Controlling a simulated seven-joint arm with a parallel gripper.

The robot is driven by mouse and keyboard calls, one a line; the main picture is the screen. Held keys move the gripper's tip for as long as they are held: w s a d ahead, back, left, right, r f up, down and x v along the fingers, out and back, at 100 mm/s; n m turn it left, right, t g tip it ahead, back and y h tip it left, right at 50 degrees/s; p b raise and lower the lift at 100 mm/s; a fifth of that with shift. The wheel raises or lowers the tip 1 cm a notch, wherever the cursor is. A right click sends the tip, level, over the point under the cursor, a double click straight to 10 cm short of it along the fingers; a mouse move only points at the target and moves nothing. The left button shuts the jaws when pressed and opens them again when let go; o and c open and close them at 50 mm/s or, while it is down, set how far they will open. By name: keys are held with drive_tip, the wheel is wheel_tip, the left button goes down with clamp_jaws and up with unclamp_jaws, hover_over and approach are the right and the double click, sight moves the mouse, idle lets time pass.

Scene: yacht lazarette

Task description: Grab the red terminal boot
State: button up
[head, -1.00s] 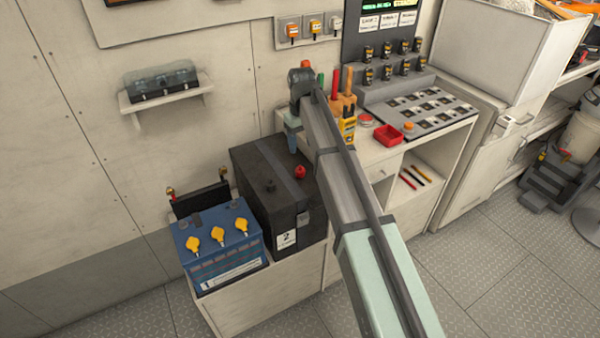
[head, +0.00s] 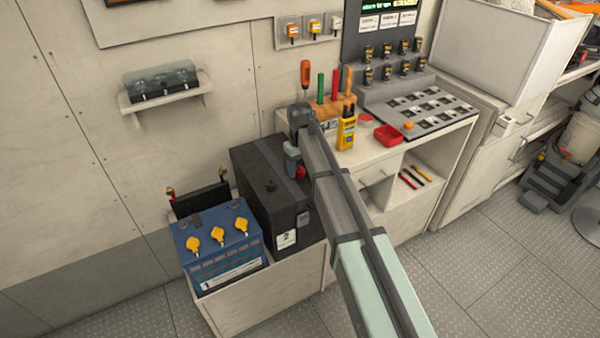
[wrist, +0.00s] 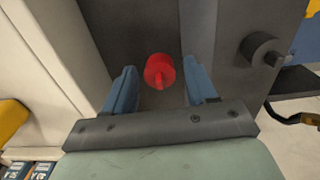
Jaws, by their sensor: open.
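The red terminal boot (head: 300,171) sits on top of the black battery (head: 262,209), near its right side, partly hidden by my gripper in the head view. In the wrist view the red boot (wrist: 159,71) lies between my two blue fingers, near their tips, with a gap on each side. My gripper (wrist: 158,78) is open and empty, pointing down over the battery top. In the head view my gripper (head: 292,160) is right at the boot. I cannot tell whether the fingertips are level with the boot.
A black terminal post (wrist: 264,50) stands on the battery to the right in the wrist view. A blue battery (head: 218,246) with yellow caps stands beside the black one. A tool block with a yellow multimeter (head: 346,133) and a red tray (head: 387,136) stand on the counter behind.

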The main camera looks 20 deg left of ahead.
drive_tip(key=shift+f, duration=0.4)
drive_tip(key=shift+c, duration=0.3)
drive_tip(key=c, duration=0.8)
